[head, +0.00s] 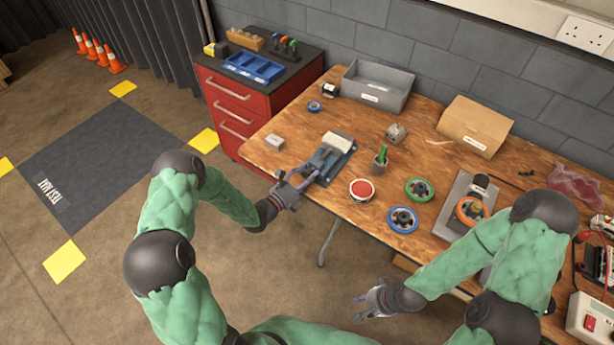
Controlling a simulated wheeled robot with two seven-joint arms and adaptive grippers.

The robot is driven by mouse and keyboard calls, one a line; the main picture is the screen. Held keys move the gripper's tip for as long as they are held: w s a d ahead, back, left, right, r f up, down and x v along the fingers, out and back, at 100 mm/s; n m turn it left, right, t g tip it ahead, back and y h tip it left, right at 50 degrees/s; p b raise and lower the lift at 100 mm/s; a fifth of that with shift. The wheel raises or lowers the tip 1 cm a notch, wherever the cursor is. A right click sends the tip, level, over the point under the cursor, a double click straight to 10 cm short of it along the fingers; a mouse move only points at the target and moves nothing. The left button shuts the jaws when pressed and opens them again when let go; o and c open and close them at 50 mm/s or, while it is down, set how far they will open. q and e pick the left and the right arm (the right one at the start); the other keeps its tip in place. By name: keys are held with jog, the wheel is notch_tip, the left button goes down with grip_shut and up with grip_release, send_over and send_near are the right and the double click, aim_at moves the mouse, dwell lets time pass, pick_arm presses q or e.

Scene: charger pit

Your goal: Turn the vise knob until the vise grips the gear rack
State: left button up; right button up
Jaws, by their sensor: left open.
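The vise (325,158) is a dark grey-green tool near the left front edge of the wooden workbench. A pale block (338,141) sits at its far end; I cannot tell whether it is the gear rack, or whether the jaws touch it. My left gripper (297,176) is open at the vise's near end, at the bench edge, with its fingers pointing at the vise. The vise knob is too small or hidden by the fingers to make out. My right gripper (362,305) is open and empty, low in front of the bench, away from the vise.
Right of the vise stand a green-handled tool in a holder (380,160), a red round button (361,190), and blue (403,219) and green (419,190) rings. A grey bin (377,87) and a cardboard box (475,125) stand behind. A red drawer cabinet (240,112) adjoins the bench's left.

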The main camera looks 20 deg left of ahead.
pick_arm(q)
jog(key=shift+w, duration=0.1)
jog(key=c, duration=0.9)
jog(key=shift+r+m, duration=0.1)
jog(key=shift+m, duration=0.3)
jog(key=shift+m+p, duration=0.7)
jog(key=shift+m, duration=0.3)
jog(key=m+p, duration=0.1)
jog(key=m, duration=0.3)
jog(key=shift+d+g+y+p, duration=0.1)
jog(key=shift+g+y+p, duration=0.2)
jog(key=shift+g+y, duration=0.1)
jog(key=m+p, duration=0.1)
jog(key=m, duration=0.3)
jog(key=shift+y, duration=0.3)
jog(key=shift+m+y, duration=0.3)
jog(key=shift+m, duration=1.4)
